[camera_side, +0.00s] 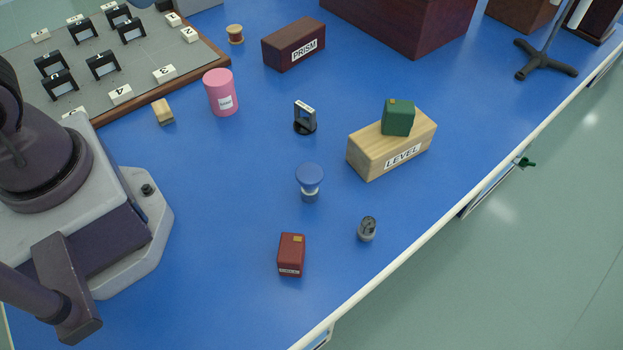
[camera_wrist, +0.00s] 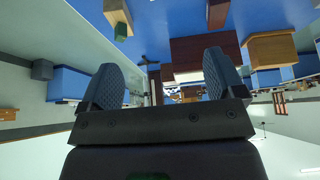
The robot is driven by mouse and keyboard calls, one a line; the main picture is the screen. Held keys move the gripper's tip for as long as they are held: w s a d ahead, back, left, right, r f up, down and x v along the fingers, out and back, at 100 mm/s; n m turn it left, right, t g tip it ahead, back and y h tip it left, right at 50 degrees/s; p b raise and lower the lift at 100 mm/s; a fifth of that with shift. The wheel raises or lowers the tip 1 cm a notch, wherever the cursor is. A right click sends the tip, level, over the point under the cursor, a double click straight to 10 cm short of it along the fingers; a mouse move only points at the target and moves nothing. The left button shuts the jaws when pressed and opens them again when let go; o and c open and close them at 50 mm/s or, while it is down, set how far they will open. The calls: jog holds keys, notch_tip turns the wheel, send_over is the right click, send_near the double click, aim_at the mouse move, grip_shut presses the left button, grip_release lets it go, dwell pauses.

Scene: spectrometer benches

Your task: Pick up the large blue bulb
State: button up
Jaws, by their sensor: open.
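The large blue bulb (camera_side: 309,177) stands upright on the blue bench top in the side view, a round blue head over a clear and pale lower part. It is near the middle of the bench, in front of the wooden LEVEL block and behind a small red box. I cannot make it out in the wrist view. My gripper (camera_wrist: 160,65) shows in the wrist view with its two padded fingers wide apart and nothing between them. The gripper itself is not visible in the side view, so its distance from the bulb cannot be told.
A small grey-topped bulb-like piece (camera_side: 367,229) and a red box (camera_side: 291,255) stand near the bulb. The LEVEL block (camera_side: 365,158) carries a green box (camera_side: 398,117). A black-framed holder (camera_side: 305,118) and pink cylinder (camera_side: 221,92) stand farther back. Bench left of the bulb is clear.

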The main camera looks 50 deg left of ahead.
jog(key=shift+c, duration=0.4)
jog(key=shift+c, duration=0.6)
jog(key=n+g, duration=0.6)
jog(key=n, duration=0.8)
send_over(310, 172)
notch_tip(310, 172, down, 18)
notch_tip(310, 172, down, 13)
jog(key=shift+r, duration=0.15)
jog(key=c, duration=1)
